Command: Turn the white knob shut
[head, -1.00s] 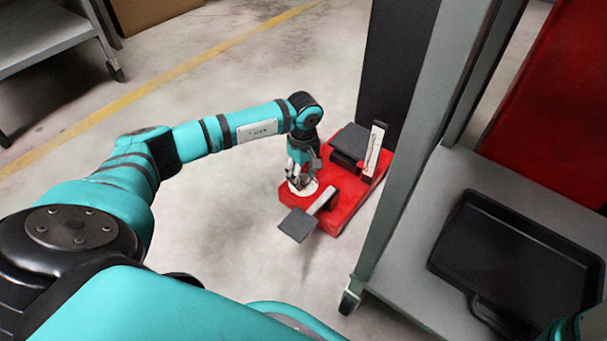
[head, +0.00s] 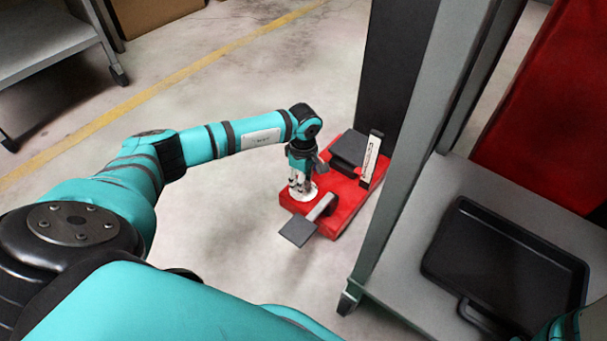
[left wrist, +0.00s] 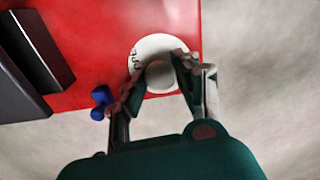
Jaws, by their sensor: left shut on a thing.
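The white knob (left wrist: 160,74) sits on a round white dial (left wrist: 151,46) with dark lettering, partly hidden by the fingers. The dial is on the red base (left wrist: 95,35). In the head view the base (head: 341,218) stands on the floor, and the white dial (head: 310,197) shows under my gripper. My left gripper (head: 301,187) points down over the dial. In the left wrist view its fingers (left wrist: 158,84) are closed on both sides of the knob.
Dark pedals (head: 298,231) and (head: 351,146) and an upright labelled bar (head: 371,158) stand on the base near the gripper. A small blue part (left wrist: 102,103) lies by one finger. A grey shelf cart with a black tray (head: 505,265) stands right. Open floor lies left.

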